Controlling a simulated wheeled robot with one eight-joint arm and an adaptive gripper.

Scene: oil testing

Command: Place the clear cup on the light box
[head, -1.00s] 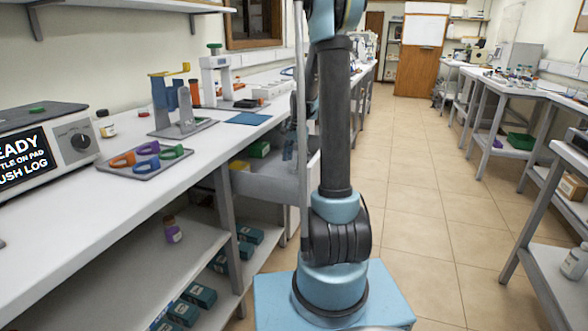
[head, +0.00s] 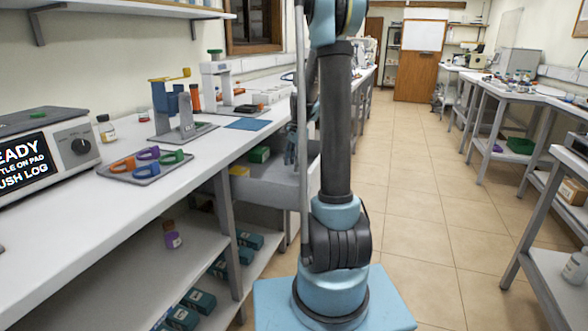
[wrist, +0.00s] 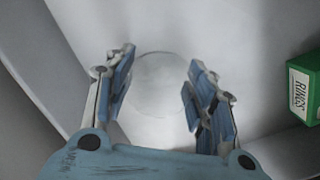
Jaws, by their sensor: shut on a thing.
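My gripper (wrist: 157,92) is in the wrist view, its blue-faced fingers on either side of a faint, round, see-through rim, which is the clear cup (wrist: 155,62). The cup stands out little against the pale grey surface behind it, and I cannot tell whether it touches that surface. In the head view my gripper (head: 291,143) shows partly behind my arm, beside the bench and over a grey bin-like tray (head: 275,190). The cup cannot be made out there. I cannot identify the light box for sure in either view.
A green box (wrist: 302,90) marked RINGS lies right of my gripper. The tiled aisle (head: 430,190) is clear.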

